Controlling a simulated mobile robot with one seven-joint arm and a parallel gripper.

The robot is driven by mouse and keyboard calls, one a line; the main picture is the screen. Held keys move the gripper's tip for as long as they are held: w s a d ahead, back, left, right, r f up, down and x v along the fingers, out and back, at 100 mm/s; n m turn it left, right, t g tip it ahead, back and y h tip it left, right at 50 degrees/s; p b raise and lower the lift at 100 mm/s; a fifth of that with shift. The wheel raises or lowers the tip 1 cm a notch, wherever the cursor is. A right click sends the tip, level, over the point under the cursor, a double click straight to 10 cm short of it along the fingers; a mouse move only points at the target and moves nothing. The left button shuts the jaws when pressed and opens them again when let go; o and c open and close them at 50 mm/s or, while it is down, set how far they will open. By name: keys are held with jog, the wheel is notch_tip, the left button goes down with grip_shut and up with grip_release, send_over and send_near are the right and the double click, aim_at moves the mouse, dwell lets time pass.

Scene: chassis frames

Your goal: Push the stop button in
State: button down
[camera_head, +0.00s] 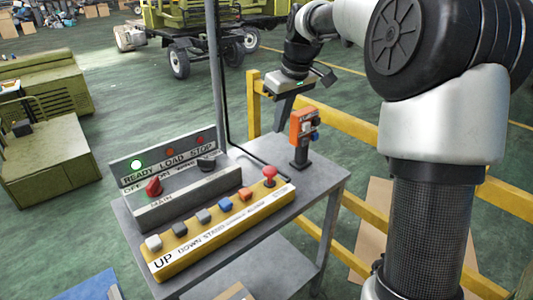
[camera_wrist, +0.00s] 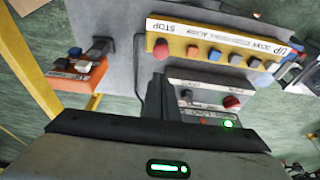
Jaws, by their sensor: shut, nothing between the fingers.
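The stop button is a red mushroom button (camera_head: 269,174) standing up at the right end of the yellow control strip (camera_head: 185,261), by a STOP label. In the wrist view the red button (camera_wrist: 161,48) is at the upper middle, clear of the gripper. My gripper (camera_head: 280,118) is at the upper middle of the head view, above the far side of the table and apart from the button. It is shut and empty.
A grey panel (camera_head: 190,196) behind the strip has a red knob (camera_head: 153,186), a black knob (camera_head: 206,162) and a lit green READY lamp (camera_head: 137,164). Several other buttons line the strip. An orange button box (camera_head: 302,125) stands at the table's right. A yellow railing (camera_head: 360,125) runs behind.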

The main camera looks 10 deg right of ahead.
jog(key=shift+w+d+f, duration=0.1)
jog(key=shift+w+d, duration=0.05)
jog(key=shift+w, duration=0.05)
jog(key=b, duration=0.1)
send_near(270, 168)
jog(key=x, duration=0.5)
jog(key=shift+w+f, duration=0.15)
jog(key=shift+f, duration=0.4)
